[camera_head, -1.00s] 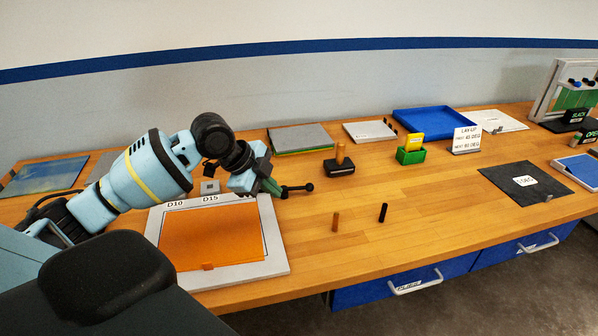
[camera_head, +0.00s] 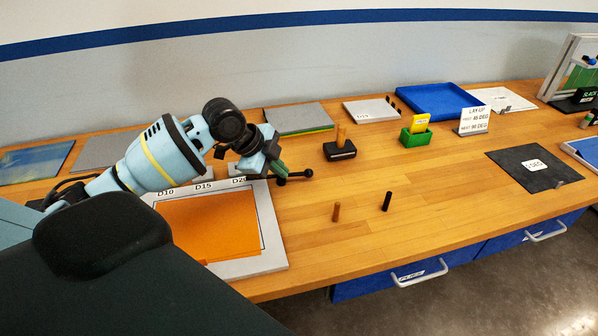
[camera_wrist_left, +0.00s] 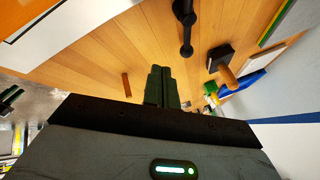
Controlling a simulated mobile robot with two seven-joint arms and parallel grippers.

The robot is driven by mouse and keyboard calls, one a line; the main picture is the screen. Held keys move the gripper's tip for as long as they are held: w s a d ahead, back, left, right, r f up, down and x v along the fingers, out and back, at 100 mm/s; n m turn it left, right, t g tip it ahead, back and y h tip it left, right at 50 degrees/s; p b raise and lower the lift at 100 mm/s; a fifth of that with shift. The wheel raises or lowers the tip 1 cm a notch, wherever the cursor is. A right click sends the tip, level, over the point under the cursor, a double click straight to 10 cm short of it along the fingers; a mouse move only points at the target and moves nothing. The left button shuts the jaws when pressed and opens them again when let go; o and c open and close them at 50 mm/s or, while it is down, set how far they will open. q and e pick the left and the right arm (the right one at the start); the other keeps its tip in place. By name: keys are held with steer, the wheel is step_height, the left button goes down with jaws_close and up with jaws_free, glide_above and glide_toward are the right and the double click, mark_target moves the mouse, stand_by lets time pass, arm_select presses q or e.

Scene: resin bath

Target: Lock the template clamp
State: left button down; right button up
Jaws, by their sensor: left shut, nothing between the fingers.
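The template board (camera_head: 276,252) is a pale frame around an orange sheet (camera_head: 212,225), with D10, D15 and D20 labels along its far edge. The clamp's black lever with a ball knob (camera_head: 308,173) sticks out to the right near the board's far right corner. My left gripper (camera_head: 281,168) is shut and empty, with its dark green fingers beside the lever. My right gripper is out of view.
A brown peg (camera_head: 336,212) and a black peg (camera_head: 387,201) stand on the bench. A black block with a wooden handle (camera_head: 340,150), a green holder (camera_head: 416,134) and a blue tray (camera_head: 437,100) stand farther back.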

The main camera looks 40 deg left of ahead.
arm_select(q)
steer(key=x, duration=0.5)
steer(key=shift+f, duration=0.1)
steer(key=w, duration=0.3)
steer(key=shift+a+f, duration=0.15)
steer(key=shift+f, duration=0.2)
steer(key=shift+w+a+f, duration=0.15)
steer(key=shift+w, duration=0.4)
